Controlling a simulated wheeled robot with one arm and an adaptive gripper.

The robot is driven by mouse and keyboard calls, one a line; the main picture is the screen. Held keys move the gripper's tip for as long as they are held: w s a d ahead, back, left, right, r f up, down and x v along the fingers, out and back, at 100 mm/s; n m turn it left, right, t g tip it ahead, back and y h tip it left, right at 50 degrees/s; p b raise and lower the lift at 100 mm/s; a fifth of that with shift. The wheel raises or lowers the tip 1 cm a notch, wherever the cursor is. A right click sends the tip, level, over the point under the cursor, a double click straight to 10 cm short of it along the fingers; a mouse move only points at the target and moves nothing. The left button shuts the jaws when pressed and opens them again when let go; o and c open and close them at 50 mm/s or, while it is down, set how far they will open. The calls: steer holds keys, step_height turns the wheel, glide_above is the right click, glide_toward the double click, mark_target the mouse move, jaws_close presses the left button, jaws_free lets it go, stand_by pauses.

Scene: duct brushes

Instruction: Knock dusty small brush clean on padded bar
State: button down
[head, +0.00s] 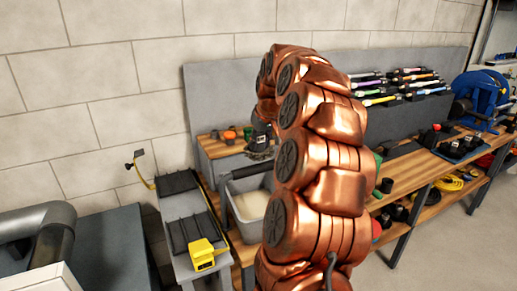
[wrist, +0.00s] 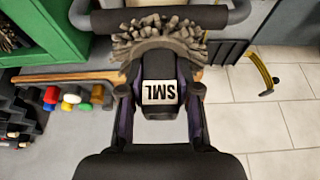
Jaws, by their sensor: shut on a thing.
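My gripper (wrist: 160,100) is shut on the small brush (wrist: 160,68), a dark block with a white SML label. Its lumpy grey, dusty bristles (wrist: 158,40) point away from me. The black padded bar (wrist: 225,16) runs crosswise at the top of the wrist view, and the bristles overlap its lower edge. I cannot tell if they touch. In the head view the brush (head: 260,153) is just above the padded bar (head: 250,171), which spans a grey bin (head: 233,215) with pale contents. My arm hides part of the bin and most of the gripper.
A grey stand (head: 180,230) with black pads and a yellow device (head: 203,253) is left of the bin. A wooden bench (head: 430,165) runs right with dark parts. A rack of coloured handles (head: 405,85) and a blue reel (head: 480,95) stand behind. A grey pipe (head: 40,220) is far left.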

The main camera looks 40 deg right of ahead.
mark_target(260, 152)
step_height(260, 152, down, 4)
steer(key=shift+b, duration=1.15)
steer(key=shift+r+p, duration=0.7)
steer(key=shift+r, duration=1.5)
steer(key=shift+f, duration=0.15)
step_height(260, 152, down, 4)
steer(key=b, duration=0.3)
steer(key=shift+f, duration=0.15)
steer(key=shift+r+p, duration=0.85)
steer(key=shift+r, duration=1.4)
